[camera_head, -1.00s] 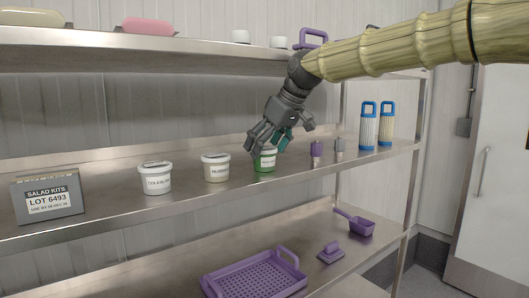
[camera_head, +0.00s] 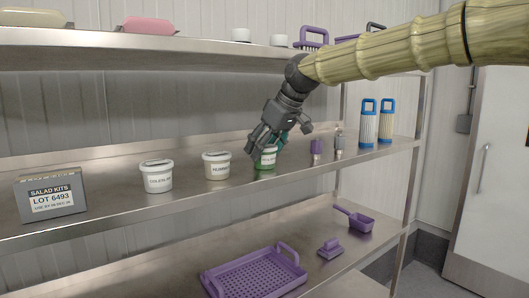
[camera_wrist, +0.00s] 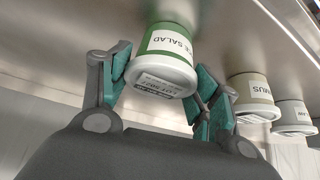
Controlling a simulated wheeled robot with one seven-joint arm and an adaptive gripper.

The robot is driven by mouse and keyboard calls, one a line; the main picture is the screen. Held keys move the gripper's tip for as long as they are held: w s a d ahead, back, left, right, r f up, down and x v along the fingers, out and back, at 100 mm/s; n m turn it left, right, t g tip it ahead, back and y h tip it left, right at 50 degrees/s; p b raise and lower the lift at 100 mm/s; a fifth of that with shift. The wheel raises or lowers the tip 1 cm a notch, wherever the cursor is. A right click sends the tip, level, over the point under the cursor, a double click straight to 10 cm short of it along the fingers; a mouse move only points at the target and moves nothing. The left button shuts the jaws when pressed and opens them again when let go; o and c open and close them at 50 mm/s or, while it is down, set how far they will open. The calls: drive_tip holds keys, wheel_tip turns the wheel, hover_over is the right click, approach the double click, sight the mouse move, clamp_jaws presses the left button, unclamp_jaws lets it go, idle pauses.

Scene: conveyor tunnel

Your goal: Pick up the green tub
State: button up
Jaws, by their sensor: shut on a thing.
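The green tub (camera_head: 265,160), with a white lid and white label, is upright on the middle steel shelf, at the right end of a row of tubs. My gripper (camera_head: 266,150) comes down on it from above, its fingers partly hiding the lid and label. In the wrist view the green tub (camera_wrist: 172,42) appears tipped over by the camera angle, its label partly reading "SALAD". My gripper (camera_wrist: 160,68) has teal-padded fingers on both sides of the lid, shut on it. I see no clear gap under the tub.
A hummus tub (camera_head: 217,166) and a white tub (camera_head: 157,176) stand to the left, then a salad kits box (camera_head: 51,196). Small purple-topped (camera_head: 316,149) and grey (camera_head: 339,146) items stand close on the right.

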drive_tip(key=shift+r+b, duration=0.15)
drive_tip(key=shift+b, duration=0.6)
drive_tip(key=s+d+b, duration=0.7)
drive_tip(key=s+d, duration=0.5)
drive_tip(key=d, duration=0.1)
drive_tip(key=shift+s+r+b, duration=0.15)
drive_tip(key=shift+b, duration=0.2)
drive_tip(key=shift+d, duration=0.1)
